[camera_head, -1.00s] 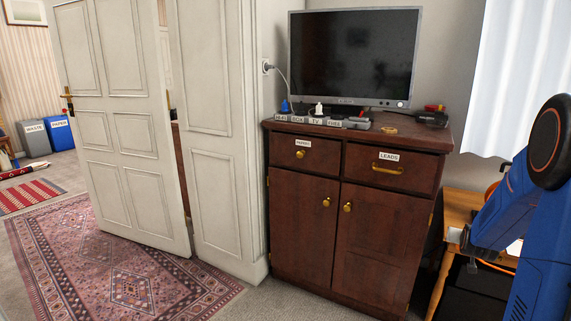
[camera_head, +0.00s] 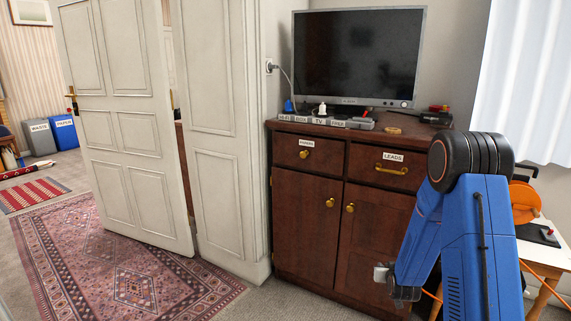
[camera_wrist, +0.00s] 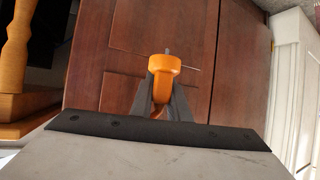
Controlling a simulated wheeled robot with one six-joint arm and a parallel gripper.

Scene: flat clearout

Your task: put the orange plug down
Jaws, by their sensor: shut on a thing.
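The orange plug (camera_wrist: 165,66) is held between the two grey fingers of my gripper (camera_wrist: 163,88) in the wrist view. Its metal pins point away from me towards the dark wooden cabinet doors. In the head view, my arm is in front of the cabinet's lower right side. The plug cannot be made out there. An orange cable (camera_head: 433,296) shows beside my arm low in the head view.
The wooden cabinet (camera_head: 306,235) carries a monitor (camera_head: 358,55) and a labelled socket strip (camera_head: 318,121) with plugs in it. An orange reel (camera_head: 524,200) is on a small table (camera_head: 545,257) at right. A white door (camera_head: 120,130) stands left, above a patterned rug (camera_head: 130,270).

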